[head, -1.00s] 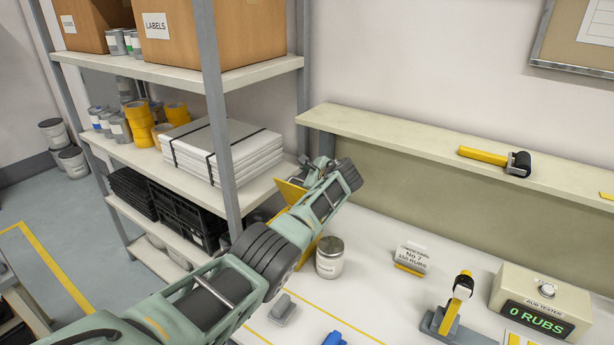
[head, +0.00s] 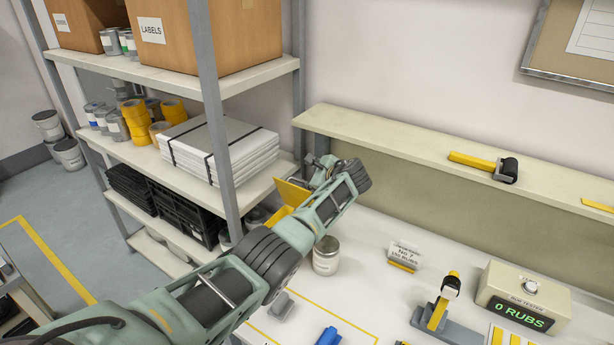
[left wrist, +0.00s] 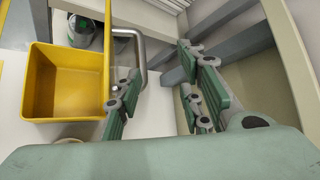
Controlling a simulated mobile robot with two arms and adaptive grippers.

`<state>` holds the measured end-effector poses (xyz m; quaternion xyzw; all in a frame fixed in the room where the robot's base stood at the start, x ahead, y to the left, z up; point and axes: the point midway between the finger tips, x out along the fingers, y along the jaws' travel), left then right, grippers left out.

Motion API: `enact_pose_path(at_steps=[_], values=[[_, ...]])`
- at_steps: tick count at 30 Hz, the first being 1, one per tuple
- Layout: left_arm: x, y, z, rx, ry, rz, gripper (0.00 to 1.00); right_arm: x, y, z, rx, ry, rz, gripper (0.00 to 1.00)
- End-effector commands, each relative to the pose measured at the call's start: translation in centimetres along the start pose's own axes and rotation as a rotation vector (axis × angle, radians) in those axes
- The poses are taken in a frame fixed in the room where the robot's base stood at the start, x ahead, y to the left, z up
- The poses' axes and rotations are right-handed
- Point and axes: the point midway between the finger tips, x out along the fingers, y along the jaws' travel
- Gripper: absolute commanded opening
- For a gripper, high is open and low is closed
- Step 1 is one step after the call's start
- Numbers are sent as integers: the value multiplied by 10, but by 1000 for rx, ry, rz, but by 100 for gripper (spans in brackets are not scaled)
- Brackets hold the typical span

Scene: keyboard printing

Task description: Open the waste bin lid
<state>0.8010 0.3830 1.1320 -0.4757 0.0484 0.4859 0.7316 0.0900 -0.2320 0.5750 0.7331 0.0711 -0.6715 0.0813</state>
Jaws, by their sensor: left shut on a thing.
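The yellow waste bin (left wrist: 65,85) shows in the left wrist view with its empty inside visible from above. Its lid (left wrist: 107,50) stands up nearly edge-on along the bin's right side, with a grey loop handle (left wrist: 143,50) sticking out to the right. In the head view the raised yellow lid (head: 288,193) shows behind my arm, and most of the bin is hidden. My left gripper (left wrist: 160,65) is shut on the lid handle, one finger beside the lid; it also shows in the head view (head: 322,170). My right gripper is out of view.
A shelf rack (head: 216,130) with boxes, tins and tape stands left of the arm. A round tin (head: 326,257) stands close to the gripper on the white bench. A rub tester (head: 525,297) is at the right. A raised ledge (head: 400,140) runs behind.

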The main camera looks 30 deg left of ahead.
Motion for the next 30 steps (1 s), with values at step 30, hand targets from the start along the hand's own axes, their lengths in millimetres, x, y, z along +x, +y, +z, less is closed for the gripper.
enact_pose_path(at_steps=[30], values=[[-24,-6,-2,-2,1,2,29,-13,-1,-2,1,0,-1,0]])
